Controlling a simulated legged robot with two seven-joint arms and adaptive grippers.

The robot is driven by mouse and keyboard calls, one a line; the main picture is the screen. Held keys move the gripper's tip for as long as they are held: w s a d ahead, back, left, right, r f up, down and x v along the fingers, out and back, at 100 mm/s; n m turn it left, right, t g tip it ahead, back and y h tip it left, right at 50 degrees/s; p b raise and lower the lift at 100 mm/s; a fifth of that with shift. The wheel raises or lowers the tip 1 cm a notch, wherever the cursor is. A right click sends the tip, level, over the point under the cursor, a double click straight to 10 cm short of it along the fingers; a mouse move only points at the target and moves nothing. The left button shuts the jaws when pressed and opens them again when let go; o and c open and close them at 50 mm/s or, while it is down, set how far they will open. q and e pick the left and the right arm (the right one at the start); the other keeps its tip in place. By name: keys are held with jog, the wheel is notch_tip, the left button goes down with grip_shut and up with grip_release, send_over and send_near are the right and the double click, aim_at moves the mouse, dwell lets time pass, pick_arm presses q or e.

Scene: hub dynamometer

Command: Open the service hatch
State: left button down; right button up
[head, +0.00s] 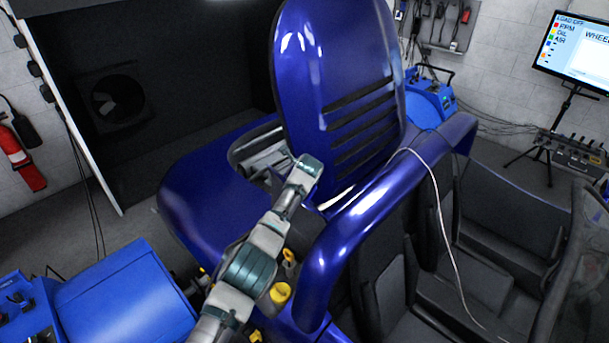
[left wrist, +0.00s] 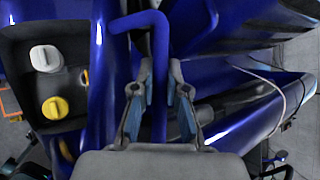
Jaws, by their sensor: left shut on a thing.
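The service hatch (head: 335,75) is a glossy blue panel with dark louvre slots. It stands raised and steeply tilted above the blue car's rear deck. My left gripper (head: 308,166) is at the hatch's lower left part in the head view. In the left wrist view my left gripper (left wrist: 162,80) has its two fingers on either side of a narrow blue bar-like piece (left wrist: 160,52) and is shut on it. This piece looks like part of the hatch, but the exact contact is hidden in the head view. My right gripper is not in view.
A blue curved roll bar (head: 375,205) runs close to the right of my left arm. An opening with grey parts (head: 262,150) lies left of the hatch. A yellow cap (head: 280,292) sits below my arm. A blue machine (head: 125,300) stands front left.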

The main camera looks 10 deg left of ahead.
pick_arm(q)
jog(key=c, duration=1.5)
grip_release()
jog(key=shift+a, duration=0.2)
jog(key=shift+c, duration=0.2)
jog(key=o, duration=0.4)
jog(key=shift+f, duration=0.1)
jog(key=shift+c, duration=0.2)
jog(key=shift+w, duration=0.1)
jog(key=shift+d, duration=0.2)
jog(key=shift+s+d+r, duration=0.25)
jog(key=shift+s+r, duration=0.05)
jog(key=shift+r, duration=0.15)
jog(key=shift+s+r, duration=0.35)
jog(key=shift+s, duration=0.1)
jog(key=v, duration=0.9)
jog(key=shift+s, duration=0.2)
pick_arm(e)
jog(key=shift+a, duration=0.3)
